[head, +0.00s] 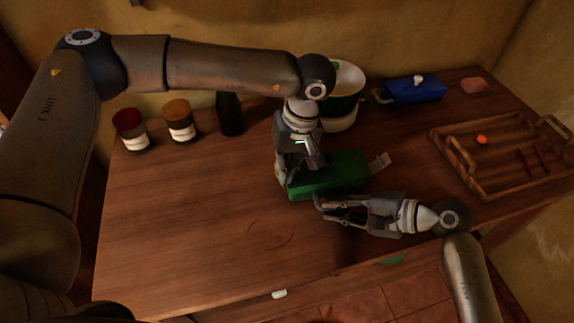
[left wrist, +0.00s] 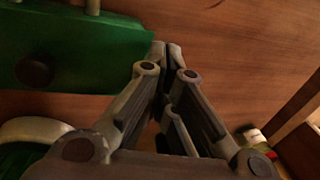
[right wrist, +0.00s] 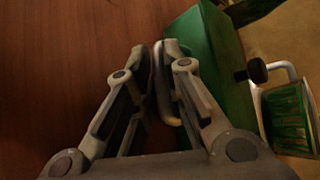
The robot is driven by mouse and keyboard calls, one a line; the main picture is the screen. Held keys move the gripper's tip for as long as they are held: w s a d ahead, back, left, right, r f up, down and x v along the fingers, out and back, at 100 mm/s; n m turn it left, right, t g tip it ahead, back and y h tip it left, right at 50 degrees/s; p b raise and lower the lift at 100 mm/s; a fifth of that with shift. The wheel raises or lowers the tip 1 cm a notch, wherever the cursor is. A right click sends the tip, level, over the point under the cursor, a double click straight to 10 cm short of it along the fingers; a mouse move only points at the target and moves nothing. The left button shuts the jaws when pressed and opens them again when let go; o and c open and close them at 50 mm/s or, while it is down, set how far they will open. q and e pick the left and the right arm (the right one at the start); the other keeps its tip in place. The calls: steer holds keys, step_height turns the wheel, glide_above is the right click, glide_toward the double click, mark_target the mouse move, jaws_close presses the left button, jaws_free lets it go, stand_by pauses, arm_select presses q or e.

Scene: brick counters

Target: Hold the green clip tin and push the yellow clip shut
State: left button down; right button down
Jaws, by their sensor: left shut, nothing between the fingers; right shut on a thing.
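The green clip tin (head: 335,170) lies on the counter; it also shows in the left wrist view (left wrist: 105,55) and the right wrist view (right wrist: 215,50). A dark round knob sits on its side. A pale flap (head: 380,161) sticks out at its right end; I cannot make out a yellow clip. My left gripper (head: 283,181) is shut and empty, pointing down at the tin's left end.
A blue box (head: 415,91) and a wooden tray (head: 480,190) are at right. The counter's left front is clear.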

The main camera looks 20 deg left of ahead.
arm_select(q)
steer(key=shift+a, duration=0.15)
steer(key=shift+s+a+f+t+h, duration=0.15)
steer(key=shift+s+a+t+h, duration=0.1)
steer(key=shift+a+h, duration=0.35)
steer(key=shift+s+a+f+t+h, duration=0.1)
steer(key=shift+s+a+t+h, duration=0.25)
steer(key=shift+h, duration=0.4)
steer(key=shift+s+a+f+t+h, duration=0.15)
steer(key=shift+a+t+h, duration=0.05)
steer(key=shift+a+h, duration=0.4)
steer(key=shift+w+d, duration=0.1)
steer(key=shift+d, duration=0.1)
steer(key=shift+w+d, duration=0.3)
steer(key=shift+d, duration=0.35)
steer(key=d+r, duration=0.1)
steer(key=w+d+r, duration=0.1)
steer(key=shift+d+r, duration=0.2)
steer(key=shift+d, duration=0.2)
step_height(320, 180, up, 10)
steer(key=a, duration=0.1)
steer(key=shift+s+a, duration=0.25)
steer(key=shift+s, duration=0.15)
